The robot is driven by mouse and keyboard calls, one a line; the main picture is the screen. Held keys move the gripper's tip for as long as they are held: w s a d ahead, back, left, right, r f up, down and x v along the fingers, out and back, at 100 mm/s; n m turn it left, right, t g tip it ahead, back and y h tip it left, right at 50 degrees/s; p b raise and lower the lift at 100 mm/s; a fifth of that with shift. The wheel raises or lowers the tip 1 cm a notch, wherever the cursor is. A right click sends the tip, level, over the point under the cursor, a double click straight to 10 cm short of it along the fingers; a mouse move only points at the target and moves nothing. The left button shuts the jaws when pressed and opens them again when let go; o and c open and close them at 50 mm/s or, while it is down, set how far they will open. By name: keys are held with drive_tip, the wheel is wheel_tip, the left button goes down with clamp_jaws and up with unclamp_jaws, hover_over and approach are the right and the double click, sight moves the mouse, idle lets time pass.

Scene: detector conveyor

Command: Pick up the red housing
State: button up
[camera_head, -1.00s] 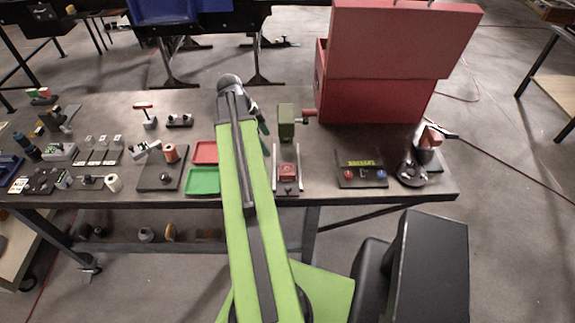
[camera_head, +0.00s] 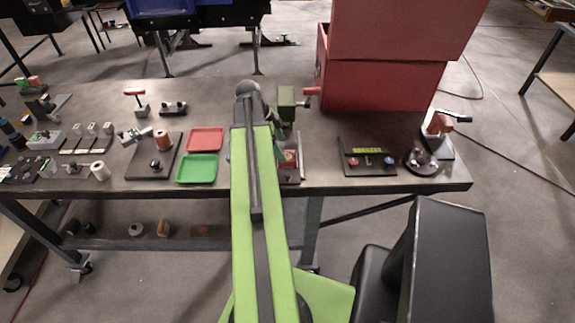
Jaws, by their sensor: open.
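A small red block (camera_head: 288,159), which looks like the red housing, sits in a light-railed fixture near the front edge of the table, just right of my arm. My arm covers the left part of the fixture. My gripper (camera_head: 280,138) shows only partly past the right side of my arm's end, dark with a green part. It is open, just behind and above the red block and apart from it as far as I can see. The fingertips are hard to make out.
A large red box (camera_head: 375,85) is behind right. Red (camera_head: 205,139) and green (camera_head: 197,168) trays lie left of my arm. A button panel (camera_head: 368,157) stands to the right.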

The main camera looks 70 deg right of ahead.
sight(287, 156)
drive_tip(key=b+x, duration=0.5)
drive_tip(key=shift+w+d+f, duration=0.15)
drive_tip(key=shift+d+f, duration=0.05)
drive_tip(key=shift+d, duration=0.05)
drive_tip(key=shift+r, duration=0.2)
clamp_jaws()
